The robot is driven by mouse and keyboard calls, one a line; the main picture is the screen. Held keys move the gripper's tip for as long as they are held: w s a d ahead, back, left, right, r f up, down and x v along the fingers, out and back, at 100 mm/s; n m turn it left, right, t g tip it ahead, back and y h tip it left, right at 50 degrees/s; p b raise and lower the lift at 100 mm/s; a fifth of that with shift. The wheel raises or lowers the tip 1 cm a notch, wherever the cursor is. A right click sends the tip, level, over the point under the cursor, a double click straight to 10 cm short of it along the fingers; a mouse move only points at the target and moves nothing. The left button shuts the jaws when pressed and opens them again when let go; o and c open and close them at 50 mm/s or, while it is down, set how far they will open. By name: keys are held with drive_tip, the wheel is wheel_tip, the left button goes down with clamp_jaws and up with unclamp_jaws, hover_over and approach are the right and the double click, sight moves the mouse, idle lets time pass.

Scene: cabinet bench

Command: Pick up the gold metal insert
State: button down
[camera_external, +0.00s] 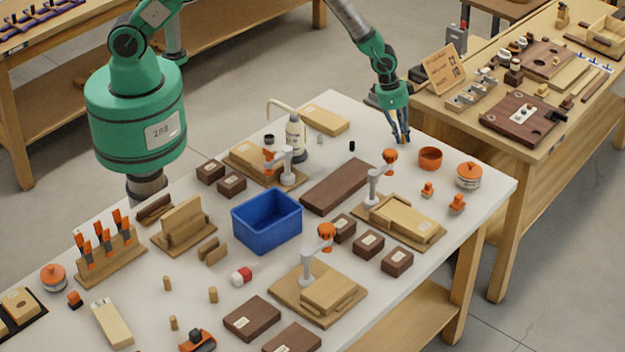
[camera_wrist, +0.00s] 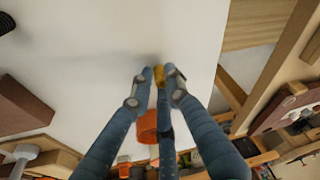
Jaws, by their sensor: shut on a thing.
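The gold metal insert (camera_wrist: 159,75) shows in the wrist view as a small yellow-gold piece between my fingertips. My gripper (camera_wrist: 157,84) is shut on it, with blue-grey fingers on its sides. In the external view my gripper (camera_external: 403,139) points down over the far right part of the white bench. I cannot tell whether the insert still touches the bench top.
An orange bowl (camera_external: 430,158) and an orange-lidded jar (camera_external: 469,176) stand to the right of my gripper. A long dark wooden block (camera_external: 336,186) lies to its left, with a small black cylinder (camera_external: 352,146) nearer. The blue bin (camera_external: 267,221) stands mid-bench. White bench surface around the fingers is clear.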

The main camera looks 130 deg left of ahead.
sight(403, 135)
drive_tip(key=shift+r, duration=0.6)
wheel_tip(403, 135, up, 2)
drive_tip(key=shift+w+r, duration=0.1)
drive_tip(key=s+d, duration=0.3)
drive_tip(key=s, duration=0.1)
drive_tip(key=s+d+r, duration=0.1)
drive_tip(key=s+d, duration=0.2)
drive_tip(key=s, duration=0.1)
drive_tip(key=s+d+p, duration=0.1)
drive_tip(key=s+d, duration=0.2)
drive_tip(key=s, duration=0.1)
drive_tip(key=shift+s+d+r, duration=0.2)
drive_tip(key=shift+s+d, duration=0.15)
drive_tip(key=shift+d, duration=0.05)
